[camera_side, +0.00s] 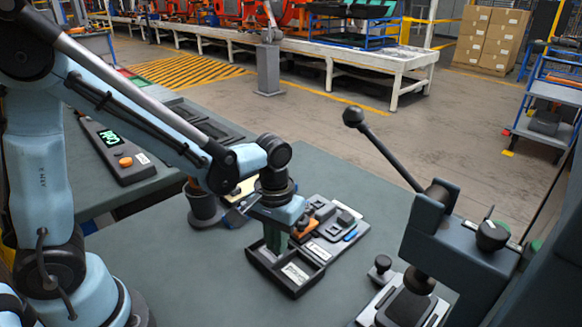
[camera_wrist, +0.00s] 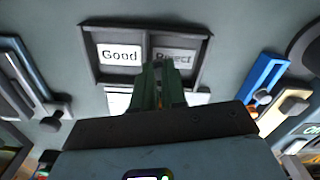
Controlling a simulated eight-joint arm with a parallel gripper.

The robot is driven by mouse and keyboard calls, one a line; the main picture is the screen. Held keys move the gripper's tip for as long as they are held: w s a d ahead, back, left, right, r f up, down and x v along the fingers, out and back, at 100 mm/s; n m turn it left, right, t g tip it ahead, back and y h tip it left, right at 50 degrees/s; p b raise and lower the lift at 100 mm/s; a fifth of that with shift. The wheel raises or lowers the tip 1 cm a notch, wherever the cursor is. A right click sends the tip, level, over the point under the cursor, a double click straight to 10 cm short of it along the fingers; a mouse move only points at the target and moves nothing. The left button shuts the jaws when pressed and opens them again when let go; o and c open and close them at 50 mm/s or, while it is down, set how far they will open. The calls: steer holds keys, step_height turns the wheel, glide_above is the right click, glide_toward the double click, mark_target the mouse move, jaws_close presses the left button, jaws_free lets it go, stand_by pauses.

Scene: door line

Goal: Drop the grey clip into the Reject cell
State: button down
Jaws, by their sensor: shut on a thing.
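The dark two-cell tray (camera_side: 308,283) stands on the bench; in the wrist view (camera_wrist: 88,68) its Good label (camera_wrist: 119,55) is on the left and its Reject label (camera_wrist: 174,57) on the right. My gripper (camera_side: 276,245) points down at the tray, its green fingers in front of or over the tray's left part in the side view. In the wrist view the fingertips (camera_wrist: 159,68) show close together near the divider, overlapping the Reject cell's near left side. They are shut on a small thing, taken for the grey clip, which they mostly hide. Height is unclear.
A holder board (camera_side: 352,232) with grey, orange and blue parts lies just behind the tray. A black cup (camera_side: 204,208) stands to the left. A lever press (camera_side: 440,230) fills the right side. Bare bench lies in front of the tray.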

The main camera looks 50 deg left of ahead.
steer(key=c, duration=1.1)
jaws_free()
step_height(320, 180, up, 12)
steer(key=shift+s+a, duration=0.1)
steer(key=s+a+f+m+t, duration=0.1)
steer(key=s+a+m+t, duration=0.2)
steer(key=a+t, duration=0.2)
steer(key=shift+s+a+f+t, duration=0.2)
steer(key=shift+a+f+t, duration=0.05)
steer(key=shift+t, duration=0.85)
